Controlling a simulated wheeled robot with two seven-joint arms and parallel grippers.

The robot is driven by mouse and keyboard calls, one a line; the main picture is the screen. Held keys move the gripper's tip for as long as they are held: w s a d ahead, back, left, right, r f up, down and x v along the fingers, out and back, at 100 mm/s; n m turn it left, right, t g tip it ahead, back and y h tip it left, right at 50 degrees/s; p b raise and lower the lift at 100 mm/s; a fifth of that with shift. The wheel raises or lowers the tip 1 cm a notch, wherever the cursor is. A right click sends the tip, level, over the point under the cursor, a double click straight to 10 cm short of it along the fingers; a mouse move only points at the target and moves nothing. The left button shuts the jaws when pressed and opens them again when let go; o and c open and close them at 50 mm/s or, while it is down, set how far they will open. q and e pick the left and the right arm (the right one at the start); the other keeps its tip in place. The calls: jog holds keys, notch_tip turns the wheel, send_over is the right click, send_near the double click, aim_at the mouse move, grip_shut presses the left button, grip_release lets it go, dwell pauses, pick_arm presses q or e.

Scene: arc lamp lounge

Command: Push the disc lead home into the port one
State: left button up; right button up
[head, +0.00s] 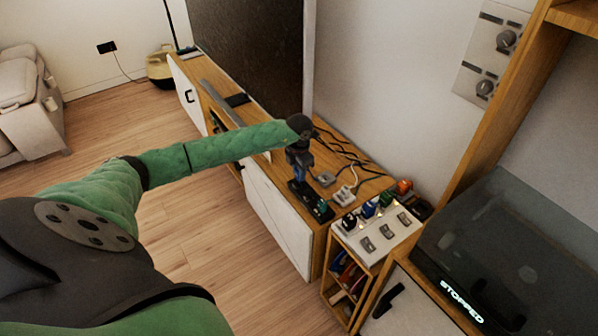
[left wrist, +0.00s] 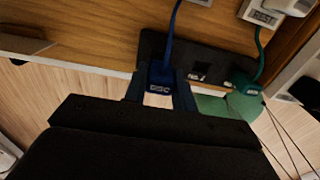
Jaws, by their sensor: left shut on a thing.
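A blue plug (left wrist: 160,82), the disc lead, has a pale label and a blue cord rising from it in the left wrist view. My left gripper (left wrist: 159,95) is shut on it, one finger at each side. The plug is at the left part of a black port box (left wrist: 212,57); I cannot tell how deep it sits. A teal plug (left wrist: 243,84) with its own cord is at the box's right end, with small sockets between. In the head view my left gripper (head: 298,170) points down over the black box (head: 312,203) on the wooden cabinet. My right gripper is not in view.
Grey-white adapters (head: 344,196) and loose black cables (head: 345,150) lie on the cabinet top beside the box. A white switch panel (head: 378,238) with several coloured plugs stands to the right. A dark machine (head: 500,255) reading "STOPPED" is further right. The wood floor (head: 190,235) is clear.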

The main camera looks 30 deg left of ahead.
pick_arm(q)
jog(key=shift+b, duration=0.3)
dwell(0.7)
jog(key=shift+f, duration=0.1)
dwell(0.3)
jog(key=shift+f+b, duration=0.35)
jog(key=shift+f+b, duration=0.8)
jog(key=shift+f, duration=0.35)
jog(key=o, duration=1.1)
